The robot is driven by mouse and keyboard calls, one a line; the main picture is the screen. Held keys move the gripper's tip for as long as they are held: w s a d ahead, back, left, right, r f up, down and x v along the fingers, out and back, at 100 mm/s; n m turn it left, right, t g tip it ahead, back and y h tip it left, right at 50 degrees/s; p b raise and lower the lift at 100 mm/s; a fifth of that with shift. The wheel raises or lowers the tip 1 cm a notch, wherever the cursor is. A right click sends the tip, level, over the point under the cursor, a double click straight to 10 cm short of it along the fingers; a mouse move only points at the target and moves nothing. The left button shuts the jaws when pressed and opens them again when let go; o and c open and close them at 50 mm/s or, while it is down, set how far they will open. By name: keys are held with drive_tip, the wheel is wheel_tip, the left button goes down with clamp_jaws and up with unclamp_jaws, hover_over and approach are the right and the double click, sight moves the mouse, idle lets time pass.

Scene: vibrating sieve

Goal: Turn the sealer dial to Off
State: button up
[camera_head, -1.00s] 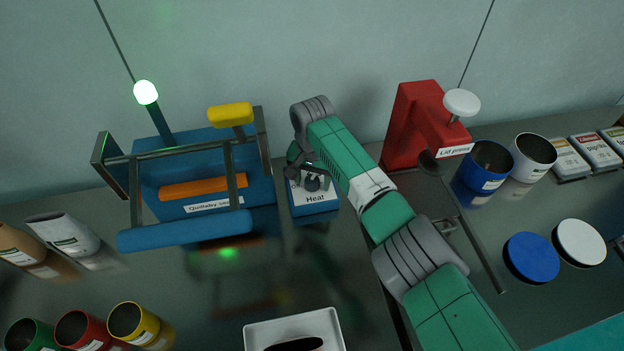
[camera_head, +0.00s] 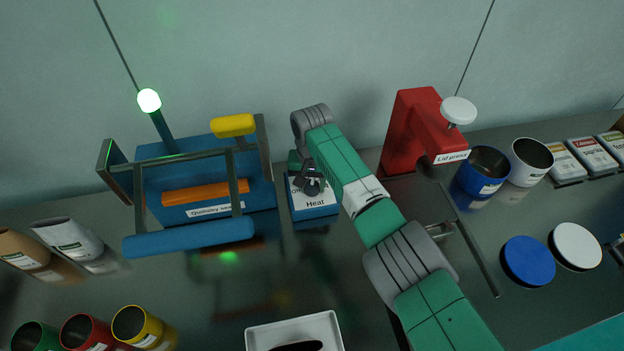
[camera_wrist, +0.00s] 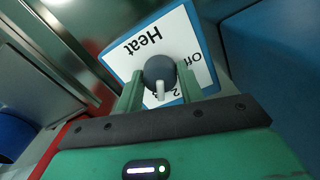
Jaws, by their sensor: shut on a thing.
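The sealer dial (camera_wrist: 158,72) is a dark round knob with a white pointer, on a white-faced blue box marked "Heat" (camera_head: 316,203). In the wrist view the word "Off" is on the panel to the right of the knob, and a "2" is below it. The white pointer points down in that view, toward the green gripper body, not at "Off". My gripper (camera_wrist: 160,88) is shut on the dial, with one green finger on each side. In the head view my gripper is at the top of the Heat box and partly hides the dial.
The blue sealer (camera_head: 205,170) with its bar and yellow handle stands left of the box. A red lid press (camera_head: 405,130) stands to the right. Several open cans and a white tray (camera_head: 335,320) are on the bench.

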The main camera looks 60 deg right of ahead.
sight(312, 184)
drive_tip(key=n+p, duration=0.1)
drive_tip(key=n, duration=0.4)
drive_tip(key=shift+n, duration=0.3)
drive_tip(key=n, duration=1)
drive_tip(key=shift+n, duration=0.4)
drive_tip(key=n, duration=0.4)
drive_tip(key=shift+n, duration=0.3)
drive_tip(key=shift+r+n, duration=0.1)
drive_tip(key=shift+n, duration=0.2)
drive_tip(key=o, duration=1)
wheel_tip(312, 184, up, 8)
drive_tip(key=p, duration=0.3)
